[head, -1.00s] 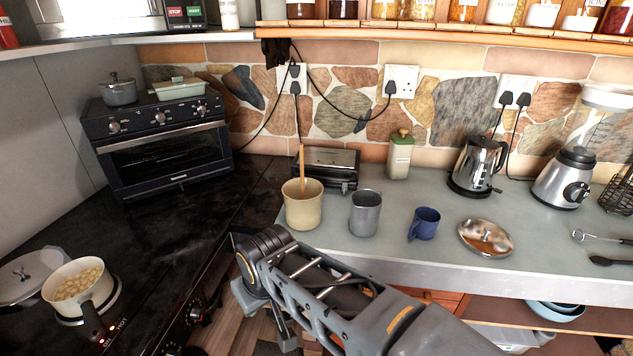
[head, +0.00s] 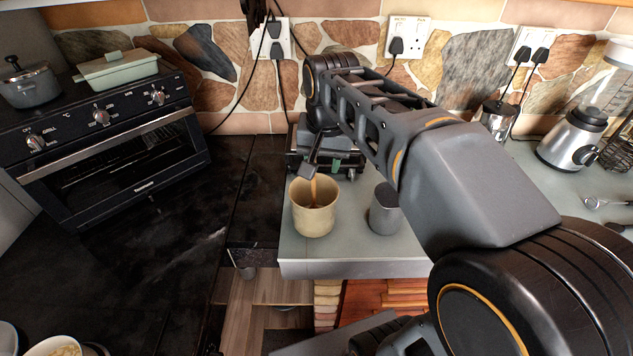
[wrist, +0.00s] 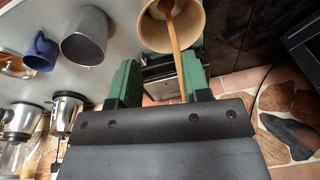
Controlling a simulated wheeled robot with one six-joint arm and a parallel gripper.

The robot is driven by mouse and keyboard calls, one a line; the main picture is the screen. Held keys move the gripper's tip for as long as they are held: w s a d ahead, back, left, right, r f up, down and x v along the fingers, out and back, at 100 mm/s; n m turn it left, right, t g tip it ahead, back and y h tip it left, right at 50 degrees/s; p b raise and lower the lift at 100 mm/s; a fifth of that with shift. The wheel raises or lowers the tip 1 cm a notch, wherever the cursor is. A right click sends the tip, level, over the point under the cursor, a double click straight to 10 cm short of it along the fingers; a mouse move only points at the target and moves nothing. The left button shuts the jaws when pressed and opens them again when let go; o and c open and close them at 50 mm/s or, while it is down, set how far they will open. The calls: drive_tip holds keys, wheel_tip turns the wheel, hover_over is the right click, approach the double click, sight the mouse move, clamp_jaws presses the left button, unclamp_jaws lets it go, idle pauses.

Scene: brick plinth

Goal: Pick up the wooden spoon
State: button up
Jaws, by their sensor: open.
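The wooden spoon (head: 314,190) stands in a beige crock (head: 314,222) on the grey-green counter. Its handle leans up out of the crock, and its top is hidden by my gripper (head: 317,158) in the head view. In the wrist view, the spoon handle (wrist: 177,52) runs from the crock (wrist: 153,38) into the gap between my green fingers. It lies nearer the right finger. My gripper (wrist: 160,80) is open around the handle, and I see no clear contact. The spoon's lower end is inside the crock.
A grey metal mug (head: 385,212) stands right of the crock. A blue mug (wrist: 40,52) shows in the wrist view. A dark appliance (head: 300,155) sits behind the crock against the stone wall.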

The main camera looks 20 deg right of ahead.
drive_tip(key=w+r+m+g+p, duration=0.25)
drive_tip(key=w+r+m, duration=0.35)
drive_tip(key=r, duration=0.4)
drive_tip(key=shift+n+t, duration=0.3)
drive_tip(key=shift+t, duration=0.05)
drive_tip(key=f, duration=0.2)
drive_tip(key=w+f, duration=0.1)
drive_tip(key=f, duration=0.4)
drive_tip(key=shift+w+d+f+b, duration=0.1)
drive_tip(key=shift+w+d+b, duration=0.05)
drive_tip(key=shift+d+b, duration=0.15)
wheel_tip(320, 180, down, 6)
drive_tip(key=shift+r+p, duration=0.25)
drive_tip(key=shift+p, duration=0.1)
clamp_jaws()
